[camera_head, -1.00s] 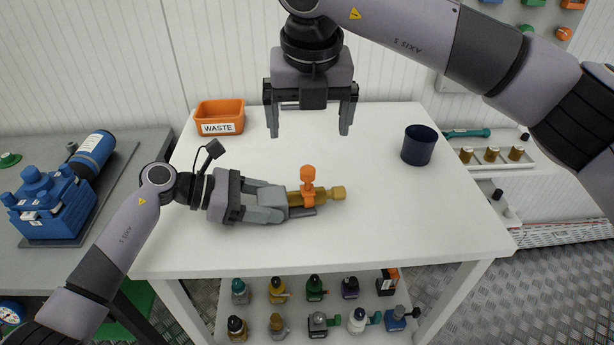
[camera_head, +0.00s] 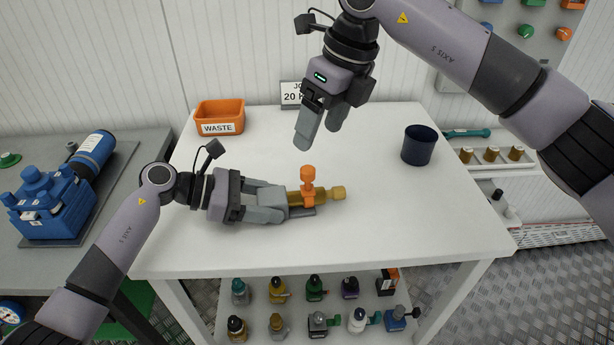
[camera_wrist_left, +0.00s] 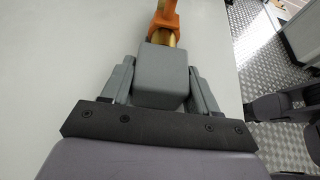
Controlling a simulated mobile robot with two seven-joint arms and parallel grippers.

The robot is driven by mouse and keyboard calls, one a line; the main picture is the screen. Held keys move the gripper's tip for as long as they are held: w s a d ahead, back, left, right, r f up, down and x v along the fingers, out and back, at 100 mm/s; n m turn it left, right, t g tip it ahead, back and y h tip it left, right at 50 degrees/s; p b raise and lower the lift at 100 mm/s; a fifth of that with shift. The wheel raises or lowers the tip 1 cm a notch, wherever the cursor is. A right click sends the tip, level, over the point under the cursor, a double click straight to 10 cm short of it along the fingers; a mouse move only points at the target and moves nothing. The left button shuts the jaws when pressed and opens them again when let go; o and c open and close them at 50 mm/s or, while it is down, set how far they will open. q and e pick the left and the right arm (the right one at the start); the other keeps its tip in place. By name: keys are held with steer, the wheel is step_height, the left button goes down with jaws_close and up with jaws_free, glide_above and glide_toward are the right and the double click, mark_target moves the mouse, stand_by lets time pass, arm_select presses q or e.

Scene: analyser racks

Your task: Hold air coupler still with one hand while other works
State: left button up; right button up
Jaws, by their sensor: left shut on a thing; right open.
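The air coupler (camera_head: 338,193) lies along the white table top, a brass body with an orange part (camera_head: 308,188) standing up from it. My left gripper (camera_head: 284,202) is shut on it from the left, and its jaws hide part of the body. In the left wrist view the brass body and orange part (camera_wrist_left: 166,18) show just beyond a grey block (camera_wrist_left: 163,72) between the jaws of my left gripper (camera_wrist_left: 160,80). My right gripper (camera_head: 320,125) is open and empty, tilted, above the table behind the coupler and apart from it.
An orange WASTE bin (camera_head: 220,117) stands at the back left of the table (camera_head: 400,225). A dark blue cup (camera_head: 419,145) stands at the right. A small sign (camera_head: 291,95) is at the back, partly hidden. Several fittings sit on the shelf below. The table's front and middle right are clear.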

mark_target(307, 168)
steer(key=shift+w+a+f+n+g+y, duration=0.15)
steer(key=shift+w+a+f+n+y, duration=0.25)
steer(key=shift+f+n, duration=1.2)
steer(key=shift+w+a+f+n+g+y, duration=0.2)
steer(key=shift+f+n+y, duration=0.4)
steer(key=shift+f+n, duration=0.9)
steer(key=shift+w+a+f+n+g+y, duration=0.2)
steer(key=shift+a+f+n+y, duration=0.25)
steer(key=shift+f+n, duration=1.15)
steer(key=shift+f+m, duration=0.3)
steer(key=shift+m, duration=0.1)
steer(key=c, duration=1.2)
